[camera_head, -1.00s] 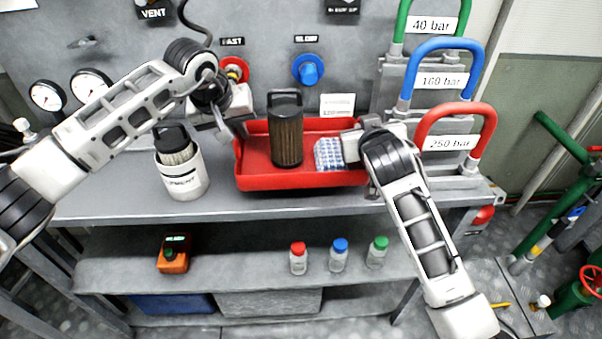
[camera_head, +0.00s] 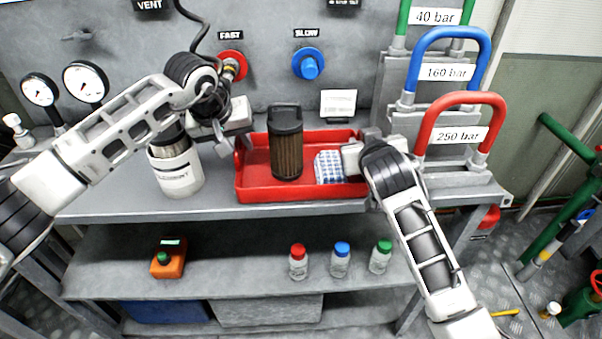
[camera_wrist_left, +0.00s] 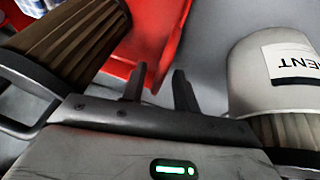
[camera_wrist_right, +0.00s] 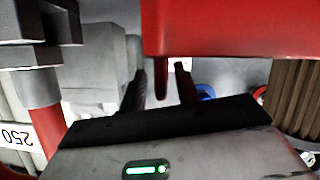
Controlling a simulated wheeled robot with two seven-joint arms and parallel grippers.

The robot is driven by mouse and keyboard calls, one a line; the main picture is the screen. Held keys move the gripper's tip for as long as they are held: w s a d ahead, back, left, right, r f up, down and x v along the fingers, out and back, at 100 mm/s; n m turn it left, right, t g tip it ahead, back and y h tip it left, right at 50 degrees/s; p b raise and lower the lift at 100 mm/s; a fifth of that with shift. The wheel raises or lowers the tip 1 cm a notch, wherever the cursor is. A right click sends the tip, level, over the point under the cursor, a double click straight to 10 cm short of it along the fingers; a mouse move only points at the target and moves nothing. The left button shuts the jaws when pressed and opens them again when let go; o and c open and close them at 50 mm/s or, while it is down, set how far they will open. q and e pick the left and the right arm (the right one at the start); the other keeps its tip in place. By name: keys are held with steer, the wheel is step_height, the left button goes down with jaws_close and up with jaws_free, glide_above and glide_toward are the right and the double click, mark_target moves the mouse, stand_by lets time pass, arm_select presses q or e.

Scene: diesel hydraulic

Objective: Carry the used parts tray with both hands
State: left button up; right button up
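The red parts tray (camera_head: 252,190) rests on the grey bench near its front edge. It holds a brown pleated filter (camera_head: 287,150) with a black cap and a blue-white checked cloth (camera_head: 328,166). My left gripper (camera_head: 228,143) is at the tray's left end. In the left wrist view its fingers (camera_wrist_left: 158,84) stand apart, with red tray edge behind the gap. My right gripper is at the tray's right end, its fingertips partly hidden in the head view. In the right wrist view its fingers (camera_wrist_right: 160,84) are apart with a red tray lug between them, gaps showing.
A white canister (camera_head: 176,172) stands left of the tray, close to my left gripper. Red, blue and green hoop handles (camera_head: 463,98) rise at the right. The lower shelf bears an orange device (camera_head: 169,262) and small bottles (camera_head: 340,262).

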steer(key=shift+a, duration=0.1)
steer(key=shift+s+r, duration=0.1)
steer(key=shift+s, duration=0.05)
arm_select(q)
steer(key=v, duration=1.2)
arm_select(e)
steer(key=v, duration=1.1)
steer(key=shift+s+r, duration=0.15)
steer(key=shift+s, duration=0.15)
